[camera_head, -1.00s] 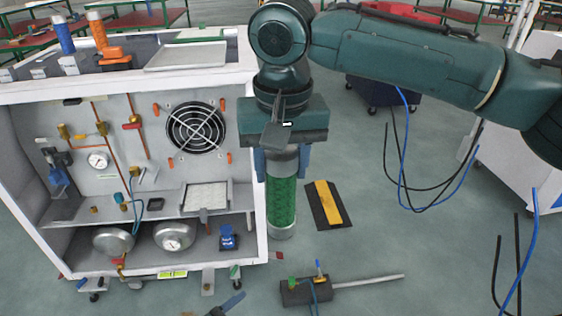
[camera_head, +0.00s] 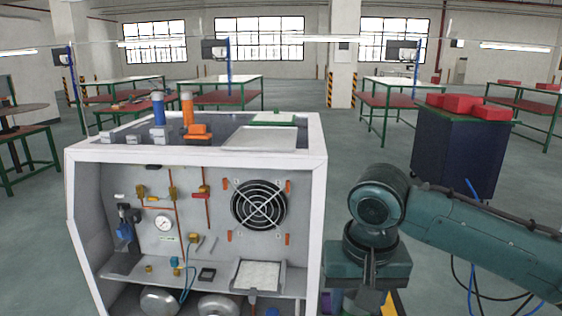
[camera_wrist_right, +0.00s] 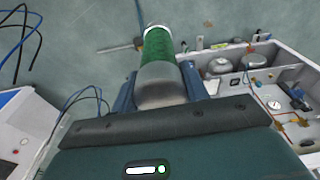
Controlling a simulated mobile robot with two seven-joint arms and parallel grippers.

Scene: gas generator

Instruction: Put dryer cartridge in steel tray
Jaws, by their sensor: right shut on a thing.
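The dryer cartridge (camera_wrist_right: 158,48), a green cylinder with grey metal ends, shows in the right wrist view. My right gripper (camera_wrist_right: 161,88) is shut on its near grey end, one blue finger on each side. In the head view the right gripper's body stands just right of the white cabinet, with its fingers and the cartridge largely cut off by the bottom edge. The steel tray (camera_head: 270,139) is a flat, pale grey tray on top of the cabinet, at the right. It looks empty. My left gripper is not in view.
The white cabinet (camera_head: 318,210) holds a fan, gauge, pipes and a shelf. A blue cylinder (camera_head: 158,108) and an orange cylinder (camera_head: 187,108) stand on its top, left of the tray, near an orange part (camera_head: 199,131). A dark cart (camera_head: 455,155) with red boxes stands behind right.

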